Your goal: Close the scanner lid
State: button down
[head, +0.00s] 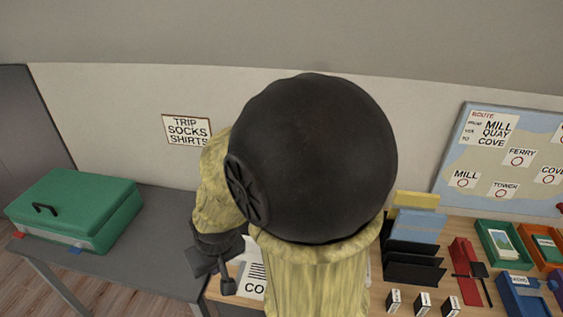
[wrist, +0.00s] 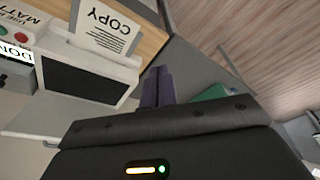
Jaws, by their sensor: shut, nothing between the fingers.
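A white machine (wrist: 42,75), which looks like the scanner, shows at the left of the wrist view. It has a dark rectangular panel (wrist: 88,80), red and green buttons and a partly cut-off label. I cannot tell which part is the lid or how far it stands open. A sheet marked COPY (wrist: 108,30) sticks out beside it. My gripper (wrist: 158,86) has its fingers together and empty, apart from the machine in the picture. In the head view my gripper (head: 228,286) is low beside a partly hidden sheet (head: 252,282); my arm hides most of the machine.
A green case (head: 75,210) lies on the grey table (head: 165,230) at left. At right, the wooden desk (head: 375,300) holds a dark file rack (head: 412,262), small labelled blocks (head: 423,302), a red item (head: 466,270) and coloured trays (head: 500,244). Wall boards stand behind.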

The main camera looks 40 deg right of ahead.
jog(key=w+d+r+m+t+h, duration=0.2)
jog(key=w+d+r+m+t, duration=0.15)
jog(key=w+d, duration=0.7)
jog(key=w+d+r+m+h, duration=0.1)
jog(key=d+r+m+h, duration=0.2)
jog(key=d, duration=0.6)
jog(key=w+d+r+m+h+p, duration=0.1)
jog(key=w+d+r+m+h, duration=0.1)
jog(key=d, duration=0.7)
notch_tip(320, 180, up, 2)
jog(key=shift+w+m+t+h, duration=0.35)
jog(key=shift+m+h, duration=0.3)
jog(key=shift+h, duration=0.25)
jog(key=shift+d+f, duration=0.1)
jog(key=shift+w+d+f+b, duration=0.3)
jog(key=shift+w+d+f, duration=0.3)
jog(key=shift+f, duration=0.65)
jog(key=shift+w+d+f+b, duration=0.3)
jog(key=shift+w+d+f, duration=0.35)
jog(key=shift+f, duration=0.65)
jog(key=shift+w+d+f+b, duration=0.4)
jog(key=shift+d+f, duration=0.35)
jog(key=shift+f, duration=0.5)
